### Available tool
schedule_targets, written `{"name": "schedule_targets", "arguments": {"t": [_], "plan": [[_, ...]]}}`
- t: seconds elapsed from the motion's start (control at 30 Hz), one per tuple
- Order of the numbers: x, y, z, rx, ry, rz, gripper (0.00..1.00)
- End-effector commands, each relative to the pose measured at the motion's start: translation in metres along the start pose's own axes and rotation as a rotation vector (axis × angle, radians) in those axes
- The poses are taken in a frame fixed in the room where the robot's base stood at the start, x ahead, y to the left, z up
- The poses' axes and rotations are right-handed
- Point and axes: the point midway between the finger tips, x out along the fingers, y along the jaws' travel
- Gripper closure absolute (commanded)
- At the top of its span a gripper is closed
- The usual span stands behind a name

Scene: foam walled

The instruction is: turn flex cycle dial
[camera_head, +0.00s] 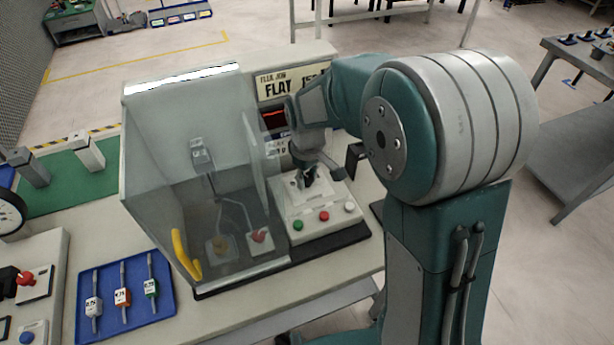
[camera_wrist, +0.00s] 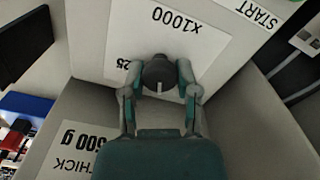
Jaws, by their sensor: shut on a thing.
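The flex cycle dial (camera_wrist: 159,75) is a dark round knob with a white pointer line, on a white label reading "x1000" in the wrist view. The label appears upside down there. My gripper (camera_wrist: 160,82) has its two fingers on either side of the dial, shut on it. In the head view my gripper (camera_head: 308,172) reaches down onto the light control panel (camera_head: 318,212) of the flex machine, and the dial is mostly hidden by the gripper.
A clear guard box (camera_head: 195,150) with a yellow handle (camera_head: 186,255) stands just left of the panel. Green, red and white buttons (camera_head: 324,216) line the panel's front. A blue tray (camera_head: 107,320) with several tagged pieces lies at the front left.

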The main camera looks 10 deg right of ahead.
Motion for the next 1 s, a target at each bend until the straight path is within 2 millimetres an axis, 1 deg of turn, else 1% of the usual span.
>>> {"name": "schedule_targets", "arguments": {"t": [0.4, 0.43, 0.47, 0.5, 0.87, 0.97, 1.0], "plan": [[-0.001, 0.001, -0.002, -0.005, 0.006, 0.002, 1.0], [-0.001, 0.001, -0.002, -0.005, 0.006, 0.002, 0.46], [-0.001, 0.001, -0.002, -0.005, 0.006, 0.002, 0.32], [-0.001, 0.0, -0.002, -0.005, 0.005, 0.002, 0.24], [-0.001, 0.0, -0.001, -0.004, 0.002, 0.001, 0.24], [-0.007, 0.001, -0.001, -0.004, 0.004, 0.002, 0.24], [-0.013, 0.001, -0.001, -0.005, 0.006, 0.003, 0.24]]}}
